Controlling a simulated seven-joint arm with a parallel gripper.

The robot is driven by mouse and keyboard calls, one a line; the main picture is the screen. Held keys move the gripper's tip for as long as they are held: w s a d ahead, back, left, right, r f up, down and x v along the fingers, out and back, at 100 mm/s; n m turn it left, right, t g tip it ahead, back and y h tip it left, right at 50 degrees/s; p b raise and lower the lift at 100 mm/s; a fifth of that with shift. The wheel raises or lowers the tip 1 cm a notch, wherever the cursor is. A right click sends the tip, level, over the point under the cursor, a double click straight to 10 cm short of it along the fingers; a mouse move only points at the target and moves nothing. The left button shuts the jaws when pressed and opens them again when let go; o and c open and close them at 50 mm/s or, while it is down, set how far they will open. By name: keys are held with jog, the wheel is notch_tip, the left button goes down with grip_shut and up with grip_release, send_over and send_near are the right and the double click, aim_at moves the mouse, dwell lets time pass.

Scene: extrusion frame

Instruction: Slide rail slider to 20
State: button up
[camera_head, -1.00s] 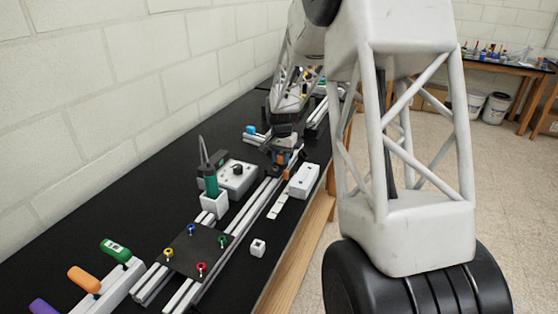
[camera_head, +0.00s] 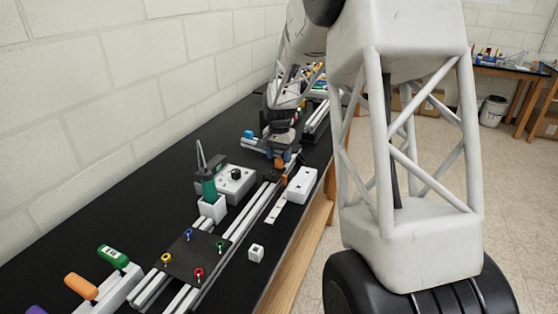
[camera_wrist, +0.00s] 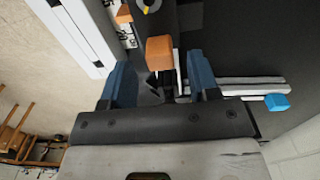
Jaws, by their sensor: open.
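My gripper (camera_wrist: 160,72) is open in the wrist view, with one blue finger on each side of an orange block (camera_wrist: 160,50). The block looks like the rail slider's handle. Both fingers stand apart from it in the picture. I cannot tell their height against it. In the head view my gripper (camera_head: 280,150) is small and over the far part of the rail (camera_head: 243,212), with an orange-brown part (camera_head: 281,163) just below it. A pale scale strip (camera_head: 275,208) lies beside the rail. Its marks are too small to read.
A white box (camera_head: 301,184) stands right of the rail. A green-handled tool in a white holder (camera_head: 212,207) and a grey box with a knob (camera_head: 236,182) stand left. A black plate with coloured knobs (camera_head: 190,255) is at the near end. A blue block (camera_wrist: 277,102) lies nearby.

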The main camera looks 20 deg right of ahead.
jog(key=shift+r, duration=2.35)
jog(key=shift+s, duration=0.1)
jog(key=c, duration=0.7)
jog(key=shift+s+a+n, duration=0.1)
jog(key=shift+n, duration=0.3)
jog(key=shift+c, duration=1.2)
jog(key=shift+s+a+r+n+t, duration=0.1)
jog(key=shift+s+r+n+t, duration=0.05)
jog(key=shift+n+t, duration=0.15)
grip_shut()
jog(key=s+n+t, duration=0.2)
jog(key=n, duration=0.2)
jog(key=n+t, duration=0.5)
jog(key=n, duration=0.6)
send_near(279, 159)
jog(key=shift+s+a+r+h, duration=0.2)
jog(key=shift+s+a+h, duration=0.2)
jog(key=shift+s+a, duration=0.85)
